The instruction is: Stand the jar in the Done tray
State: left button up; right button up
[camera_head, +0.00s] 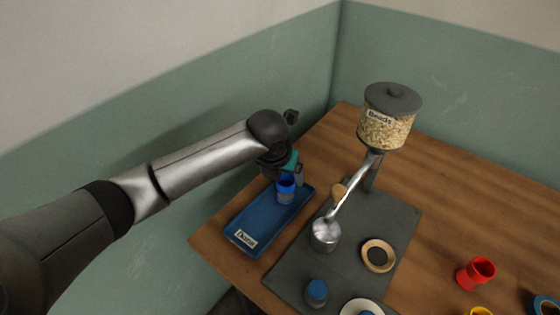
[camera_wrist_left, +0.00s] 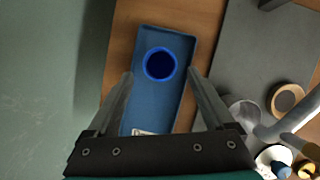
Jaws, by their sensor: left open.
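The blue jar (camera_head: 286,188) stands upright in the far part of the blue Done tray (camera_head: 262,228). In the left wrist view the jar (camera_wrist_left: 159,64) shows from above as a round dark-blue opening, inside the tray (camera_wrist_left: 150,110). My left gripper (camera_head: 289,178) is at the jar's far end of the tray, with its fingers spread. In the left wrist view the jar appears between the fingertips (camera_wrist_left: 159,74), with gaps on both sides. The fingers do not appear to touch it. My right gripper is in neither view.
A grey mat right of the tray carries a bead dispenser (camera_head: 387,125) with a slanted metal arm, a metal cup (camera_head: 325,235), a tan ring (camera_head: 378,255) and a blue-topped item (camera_head: 316,292).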

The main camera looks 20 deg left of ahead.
pick_arm(q)
jog(key=p+v, duration=0.1)
jog(key=v, duration=0.5)
jog(key=shift+r, duration=0.2)
